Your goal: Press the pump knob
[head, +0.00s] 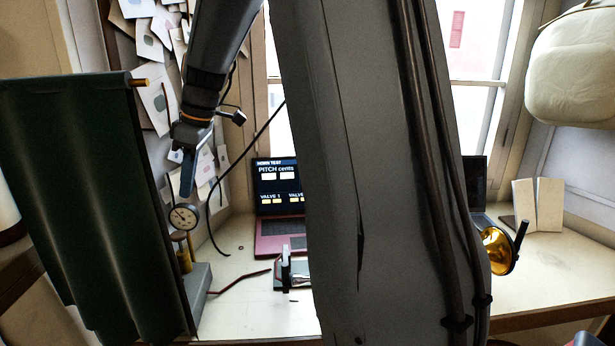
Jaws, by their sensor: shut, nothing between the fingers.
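My gripper (188,193) is shut and empty, pointing down in the left part of the head view. Its tip shows just above a round dial gauge (182,217) with a white face. I cannot tell the depth gap between them. Below the gauge is a small brass-coloured part (185,261), and a grey block (199,286) stands beside it. A dark red hose (238,281) runs along the bench from near the block. I cannot make out a pump knob for certain; the green curtain hides part of this area.
A green curtain (75,200) hangs at the left, close to the gauge. A laptop (277,185) showing pitch and valve readings and a small fixture (287,270) stand on the pale bench (250,315). A brass horn bell (497,250) is at right. My own arm blocks the middle.

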